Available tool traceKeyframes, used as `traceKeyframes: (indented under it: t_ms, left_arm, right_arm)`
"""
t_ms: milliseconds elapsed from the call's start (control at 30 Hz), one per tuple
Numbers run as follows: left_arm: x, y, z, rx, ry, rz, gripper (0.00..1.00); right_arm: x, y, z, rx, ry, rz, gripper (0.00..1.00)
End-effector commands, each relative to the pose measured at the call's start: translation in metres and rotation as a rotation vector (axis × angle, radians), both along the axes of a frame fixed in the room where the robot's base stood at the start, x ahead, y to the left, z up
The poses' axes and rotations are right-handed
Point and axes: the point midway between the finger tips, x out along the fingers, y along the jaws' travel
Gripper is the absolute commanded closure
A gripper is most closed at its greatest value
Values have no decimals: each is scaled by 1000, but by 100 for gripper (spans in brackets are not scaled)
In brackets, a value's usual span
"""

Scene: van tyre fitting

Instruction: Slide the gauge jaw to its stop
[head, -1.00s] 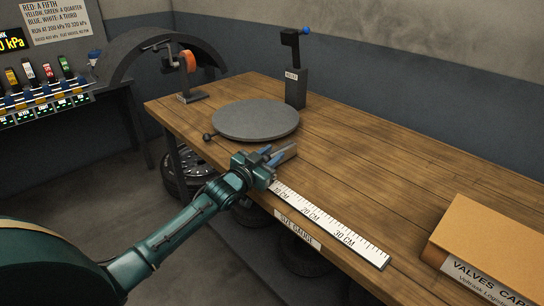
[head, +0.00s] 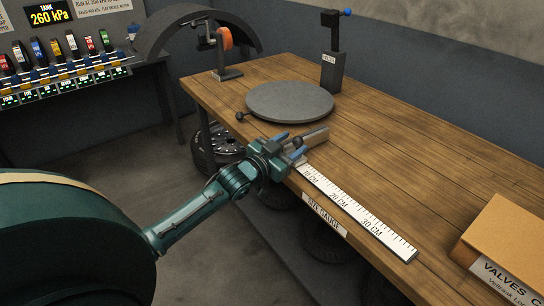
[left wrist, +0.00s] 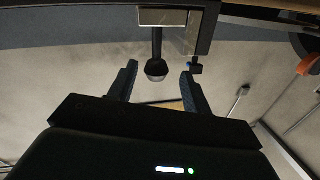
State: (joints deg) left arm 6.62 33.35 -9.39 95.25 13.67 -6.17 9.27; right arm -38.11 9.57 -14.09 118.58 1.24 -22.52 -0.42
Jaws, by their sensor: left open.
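The size gauge is a white ruler (head: 360,213) along the bench's front edge, with a "SIZE GAUGE" label (head: 324,214) below it. The grey gauge jaw (head: 316,136) stands at the ruler's low-number end, with a dark round knob on a stem facing me. My left gripper (head: 293,144) is open at the jaw. In the left wrist view the knob (left wrist: 156,69) sits between the two open fingers, with a gap on both sides, and the pale jaw (left wrist: 170,18) is beyond it. The stop cannot be made out. My right gripper is out of view.
A round grey turntable (head: 290,101) with a small ball handle lies behind the jaw. A dark post with a blue-tipped lever (head: 333,68) and an orange-wheeled stand (head: 226,45) are farther back. A valve carton (head: 505,245) is at right. The bench middle is clear.

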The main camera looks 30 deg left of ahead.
Motion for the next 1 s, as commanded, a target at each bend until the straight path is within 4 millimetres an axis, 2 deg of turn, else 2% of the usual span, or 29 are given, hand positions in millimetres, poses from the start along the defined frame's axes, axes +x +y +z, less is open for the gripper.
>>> traceKeyframes:
  t_ms: [33, 200, 400, 600, 1000]
  left_arm:
    - [-13, 1, -2, 1, 3, -1, 51]
    - [-46, 7, -2, 2, 3, 1, 51]
    - [-72, 12, -1, 2, 0, 1, 51]
    - [-81, 13, 1, 2, 0, 1, 51]
    - [-81, 13, 1, 2, -2, 2, 51]
  right_arm:
    - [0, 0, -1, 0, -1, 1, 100]
    - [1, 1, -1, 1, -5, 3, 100]
    - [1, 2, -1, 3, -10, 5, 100]
    - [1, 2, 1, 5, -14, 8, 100]
    - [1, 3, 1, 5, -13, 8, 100]
